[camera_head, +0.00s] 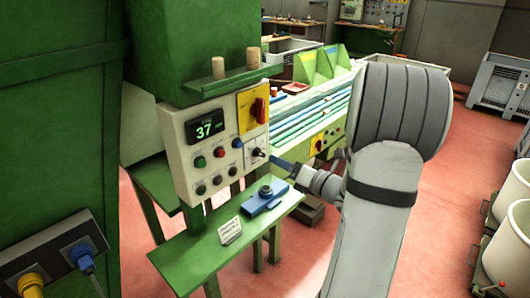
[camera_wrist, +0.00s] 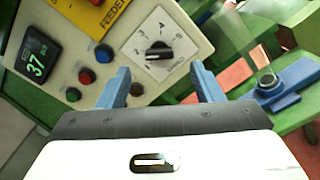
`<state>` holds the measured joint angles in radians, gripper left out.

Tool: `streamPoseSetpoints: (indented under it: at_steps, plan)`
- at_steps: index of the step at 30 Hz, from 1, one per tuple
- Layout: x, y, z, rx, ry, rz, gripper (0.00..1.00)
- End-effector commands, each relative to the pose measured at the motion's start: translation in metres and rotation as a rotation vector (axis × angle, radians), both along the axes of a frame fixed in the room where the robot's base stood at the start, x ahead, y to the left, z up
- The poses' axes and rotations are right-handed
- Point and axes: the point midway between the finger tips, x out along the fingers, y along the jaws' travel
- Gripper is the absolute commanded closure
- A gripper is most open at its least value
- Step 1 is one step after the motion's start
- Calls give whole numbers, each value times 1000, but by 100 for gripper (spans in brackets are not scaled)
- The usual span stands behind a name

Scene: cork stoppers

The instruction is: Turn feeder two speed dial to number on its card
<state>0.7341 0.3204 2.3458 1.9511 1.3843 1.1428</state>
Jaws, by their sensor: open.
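The speed dial is a black knob (camera_wrist: 158,54) on a white square plate with numbers around it, on the beige control panel. In the head view the dial (camera_head: 257,154) is at the panel's lower right. Its pointer appears to lie toward the left in the wrist view, but the exact number is unclear. My gripper (camera_wrist: 160,73) is open, its two blue fingers apart, below the knob in the wrist view and not touching it. In the head view my gripper (camera_head: 284,167) is just right of the dial. A small white card (camera_head: 230,231) stands on the green shelf; its writing is too small to read.
The panel (camera_head: 178,152) has a display (camera_head: 205,129) reading 37, several buttons and a red switch (camera_head: 260,110) on yellow. A blue fixture (camera_head: 265,198) sits on the green shelf (camera_head: 190,260) below. Two corks (camera_head: 218,68) stand on the ledge above.

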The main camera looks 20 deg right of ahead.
Motion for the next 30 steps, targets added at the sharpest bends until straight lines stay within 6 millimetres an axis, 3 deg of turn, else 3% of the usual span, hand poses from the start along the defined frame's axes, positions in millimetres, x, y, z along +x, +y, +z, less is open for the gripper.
streamPoseSetpoints:
  at_steps: [6,13,23,30]
  plan:
    - [33,17,2,-4,1,7,40]
    - [58,28,1,-5,0,6,40]
    - [63,30,0,-5,0,4,40]
    - [63,30,0,-5,0,6,58]
